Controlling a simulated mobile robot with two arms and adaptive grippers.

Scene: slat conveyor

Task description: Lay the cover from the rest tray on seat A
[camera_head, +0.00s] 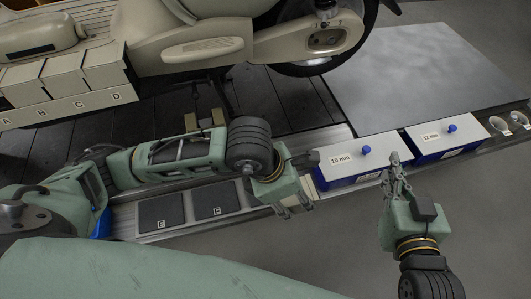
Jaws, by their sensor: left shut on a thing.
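My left gripper (296,208) points down over the near rail, just left of the blue box marked 10 mm. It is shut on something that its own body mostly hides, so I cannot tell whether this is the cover. Seat A (7,122) is the leftmost of a row of beige, lettered seats at the far left; the picture edge cuts it off. My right gripper (396,172) is in front of the boxes; its fingers look close together, and I cannot tell whether they are open.
Dark pads E (161,212) and F (217,199) lie bare in the near rail. Blue boxes marked 10 mm (358,158) and 12 mm (443,137) have white tops with blue knobs. A cream scooter (215,45) stands behind on dark slats. A grey plate (430,75) lies back right.

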